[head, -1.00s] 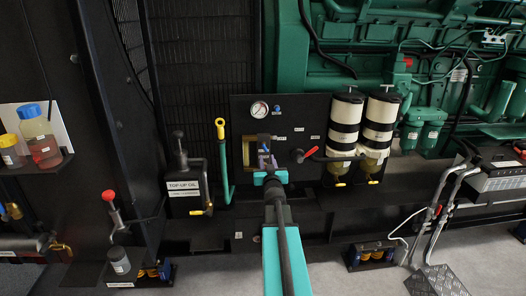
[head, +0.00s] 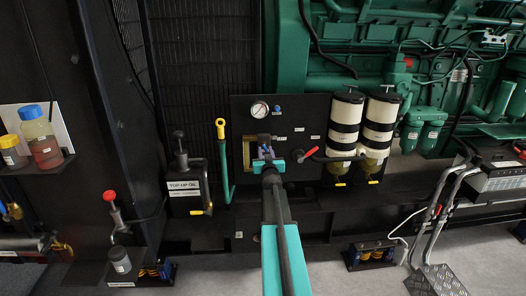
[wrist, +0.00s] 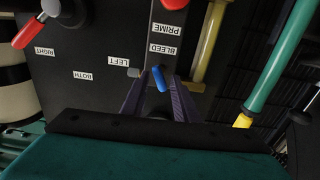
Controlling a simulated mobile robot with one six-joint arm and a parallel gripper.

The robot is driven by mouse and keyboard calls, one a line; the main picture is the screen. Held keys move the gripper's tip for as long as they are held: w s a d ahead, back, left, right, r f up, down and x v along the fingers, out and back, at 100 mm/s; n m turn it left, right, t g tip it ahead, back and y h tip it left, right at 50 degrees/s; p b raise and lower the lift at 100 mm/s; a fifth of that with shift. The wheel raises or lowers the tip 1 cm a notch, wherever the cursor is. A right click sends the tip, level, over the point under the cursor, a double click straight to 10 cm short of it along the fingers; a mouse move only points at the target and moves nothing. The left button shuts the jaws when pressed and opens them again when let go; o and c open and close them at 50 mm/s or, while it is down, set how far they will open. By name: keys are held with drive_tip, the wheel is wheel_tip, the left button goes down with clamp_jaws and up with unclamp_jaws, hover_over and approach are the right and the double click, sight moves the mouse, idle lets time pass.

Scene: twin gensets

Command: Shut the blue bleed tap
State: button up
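The blue bleed tap (wrist: 160,78) shows in the wrist view below the BLEED label, its short lever tilted slightly. My gripper (wrist: 158,92) has its two purple fingers apart, one on each side of the tap. I see no clear contact between the fingers and the lever. In the head view my gripper (head: 265,152) is in front of the dark panel (head: 240,105), below the gauge, and hides most of the tap.
A brass-coloured pipe (wrist: 208,42) and a green pipe with a yellow end (head: 223,160) are on the other side.

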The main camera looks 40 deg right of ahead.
drive_tip(key=shift+x, duration=1.15)
drive_tip(key=shift+c, duration=0.4)
clamp_jaws()
drive_tip(key=shift+a, duration=0.4)
drive_tip(key=shift+d+r+p, duration=0.2)
drive_tip(key=shift+d+p, duration=0.05)
drive_tip(key=shift+p, duration=0.05)
